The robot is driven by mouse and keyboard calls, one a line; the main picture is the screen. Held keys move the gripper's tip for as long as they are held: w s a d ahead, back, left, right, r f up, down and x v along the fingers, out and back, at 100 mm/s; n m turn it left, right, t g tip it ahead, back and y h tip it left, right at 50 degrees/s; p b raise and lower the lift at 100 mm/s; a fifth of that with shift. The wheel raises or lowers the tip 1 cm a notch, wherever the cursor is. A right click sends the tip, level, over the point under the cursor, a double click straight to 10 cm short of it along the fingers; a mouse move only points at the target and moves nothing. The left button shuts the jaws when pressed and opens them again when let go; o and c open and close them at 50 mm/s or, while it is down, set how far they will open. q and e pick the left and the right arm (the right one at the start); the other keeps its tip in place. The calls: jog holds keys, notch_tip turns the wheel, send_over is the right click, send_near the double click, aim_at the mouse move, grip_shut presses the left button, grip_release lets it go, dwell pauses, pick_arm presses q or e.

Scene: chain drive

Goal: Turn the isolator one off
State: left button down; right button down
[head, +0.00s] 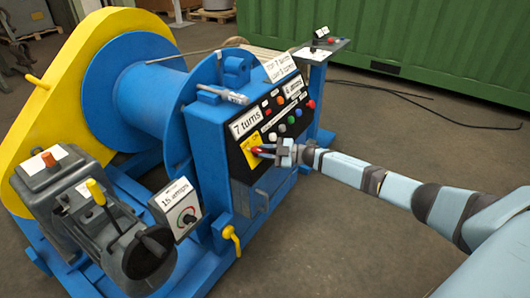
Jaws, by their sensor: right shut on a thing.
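The isolator is a yellow plate (248,156) with a red handle (256,150), low on the left of the black control panel. My right gripper (265,150) reaches in from the right and is shut on the red handle. The fingers hide part of the handle, and its exact angle is too small to tell. My left gripper is not in view.
The panel (275,127) has several coloured buttons and labels, one reading "7 turns", on a blue cabinet (202,130). A blue drum (135,92), a yellow guard (85,50) and a dial box (181,215) stand left.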

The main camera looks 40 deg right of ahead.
jog(key=c, duration=1)
grip_release()
jog(key=shift+c, duration=0.2)
jog(key=shift+s+d, duration=0.25)
jog(key=shift+d, duration=0.05)
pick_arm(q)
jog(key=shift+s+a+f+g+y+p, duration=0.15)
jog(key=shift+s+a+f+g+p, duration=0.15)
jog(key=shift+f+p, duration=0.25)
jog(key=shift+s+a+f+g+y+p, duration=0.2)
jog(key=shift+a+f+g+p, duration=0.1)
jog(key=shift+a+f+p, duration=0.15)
pick_arm(e)
jog(key=v, duration=1.3)
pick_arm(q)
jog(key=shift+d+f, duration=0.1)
